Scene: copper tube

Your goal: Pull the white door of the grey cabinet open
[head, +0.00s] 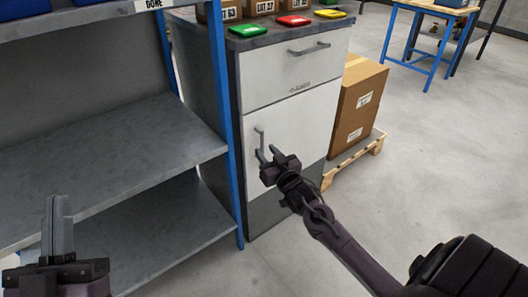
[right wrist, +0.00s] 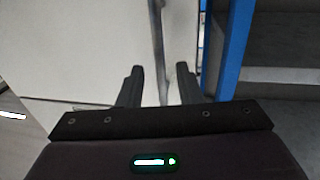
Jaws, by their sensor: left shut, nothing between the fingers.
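The grey cabinet (head: 225,90) stands in the middle of the head view. Its white door (head: 305,125) is the lower front panel and looks closed. The door's vertical grey bar handle (head: 260,137) is near its left edge. My right gripper (head: 266,153) is at the handle's lower end, fingers pointing at the door. In the right wrist view its fingers (right wrist: 160,88) are spread, with the handle (right wrist: 157,25) running down between them in the picture; contact is not visible. My left gripper (head: 58,225) is shut and empty at the lower left.
A grey shelf rack (head: 120,140) with a blue post (head: 222,100) stands directly left of the cabinet. A white drawer (head: 290,72) is above the door. A cardboard box (head: 357,100) on a wooden pallet (head: 358,160) stands to the right. Floor in front is clear.

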